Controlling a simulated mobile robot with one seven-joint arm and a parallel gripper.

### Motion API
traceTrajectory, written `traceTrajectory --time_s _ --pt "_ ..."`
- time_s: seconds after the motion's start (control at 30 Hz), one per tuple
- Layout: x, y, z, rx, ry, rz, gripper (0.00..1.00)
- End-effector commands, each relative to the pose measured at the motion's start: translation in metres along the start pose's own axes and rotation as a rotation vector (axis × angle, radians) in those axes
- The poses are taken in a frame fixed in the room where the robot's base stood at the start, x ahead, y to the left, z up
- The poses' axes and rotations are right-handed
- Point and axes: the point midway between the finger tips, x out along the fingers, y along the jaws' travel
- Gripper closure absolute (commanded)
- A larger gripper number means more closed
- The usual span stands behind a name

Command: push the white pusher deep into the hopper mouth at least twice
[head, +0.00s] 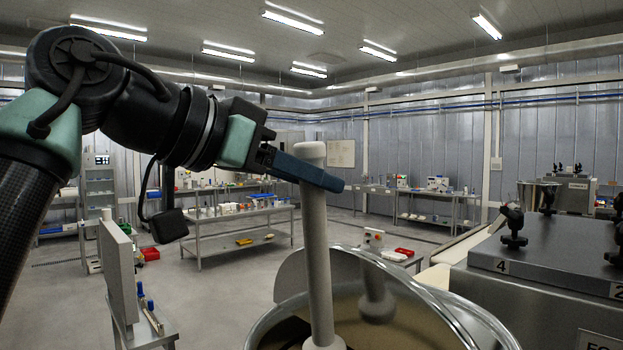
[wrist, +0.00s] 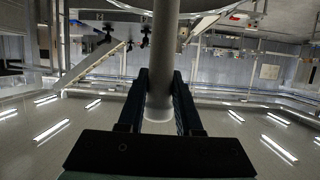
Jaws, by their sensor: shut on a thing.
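My gripper (head: 325,178) is shut on the pusher just below the knob. In the wrist view the pusher (wrist: 163,60) runs between the two dark fingers of my gripper (wrist: 160,95). The pusher's lower end is inside the round metal hopper mouth (head: 465,318) at the bottom of the head view. How deep the lower end sits, and whether it touches anything inside, cannot be told.
A grey machine (head: 545,260) with black knobs stands close on the right. A steel table (head: 240,228) with small items stands behind on the left. A narrow upright panel (head: 118,270) stands at lower left. The floor (head: 225,285) between is mostly free.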

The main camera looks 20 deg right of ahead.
Motion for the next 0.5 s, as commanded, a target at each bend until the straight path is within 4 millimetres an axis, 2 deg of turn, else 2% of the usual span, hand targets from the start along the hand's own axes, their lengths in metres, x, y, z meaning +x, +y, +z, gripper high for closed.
traceTrajectory --time_s 0.1,0.5 --pt "0.0028 0.0002 0.0078 0.001 0.003 0.000 1.00" --pt "0.0038 0.0003 0.0091 0.001 0.003 0.000 1.00"
